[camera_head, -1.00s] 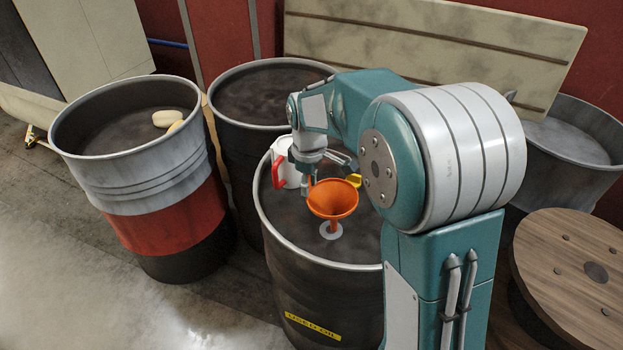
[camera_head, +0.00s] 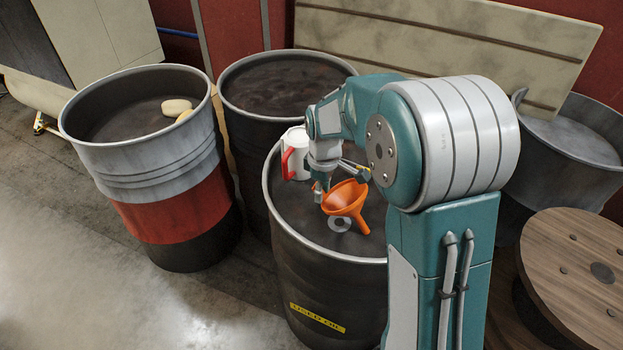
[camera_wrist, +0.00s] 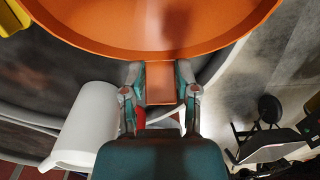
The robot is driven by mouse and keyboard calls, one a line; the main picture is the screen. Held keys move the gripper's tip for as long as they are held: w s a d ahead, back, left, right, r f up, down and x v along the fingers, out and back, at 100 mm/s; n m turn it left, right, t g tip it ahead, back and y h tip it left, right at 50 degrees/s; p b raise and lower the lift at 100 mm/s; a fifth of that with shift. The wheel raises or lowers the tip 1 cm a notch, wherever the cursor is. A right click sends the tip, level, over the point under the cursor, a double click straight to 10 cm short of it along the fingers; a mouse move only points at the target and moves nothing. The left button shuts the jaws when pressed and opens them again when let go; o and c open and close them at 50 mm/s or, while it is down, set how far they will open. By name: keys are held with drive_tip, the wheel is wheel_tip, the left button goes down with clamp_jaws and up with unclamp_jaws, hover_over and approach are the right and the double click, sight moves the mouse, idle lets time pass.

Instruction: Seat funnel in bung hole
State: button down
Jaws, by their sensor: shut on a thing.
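The orange funnel (camera_head: 345,197) is above the top of the dark drum labelled "USED OIL" (camera_head: 318,318). It is tilted, with its spout pointing down to the right. My gripper (camera_head: 321,191) is shut on the tab at the funnel's rim. The wrist view shows the fingers (camera_wrist: 160,84) on both sides of the orange tab, below the wide bowl (camera_wrist: 150,25). The bung hole (camera_head: 340,225) is a pale ring with a dark centre on the drum top. The spout tip appears to the right of the ring, outside it. I cannot tell whether it touches the drum top.
A yellow item (camera_head: 363,173), partly hidden, is behind the funnel. Other drums stand left (camera_head: 176,215) and behind (camera_head: 240,127). A wooden spool (camera_head: 570,255) is at right.

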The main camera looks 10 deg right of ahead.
drive_tip(key=shift+w+d+r, duration=0.15)
drive_tip(key=shift+d+r, duration=0.05)
drive_tip(key=shift+d, duration=0.35)
drive_tip(key=c, duration=0.7)
unclamp_jaws()
drive_tip(key=shift+a, duration=0.3)
drive_tip(key=o, duration=0.4)
drive_tip(key=shift+a, duration=0.95)
drive_tip(key=shift+w+d+r, duration=0.1)
drive_tip(key=shift+d+r, duration=0.15)
drive_tip(key=shift+d, duration=0.4)
wheel_tip(320, 180, up, 12)
drive_tip(key=shift+a+f, duration=0.25)
drive_tip(key=shift+a, duration=0.05)
drive_tip(key=shift+a, duration=0.25)
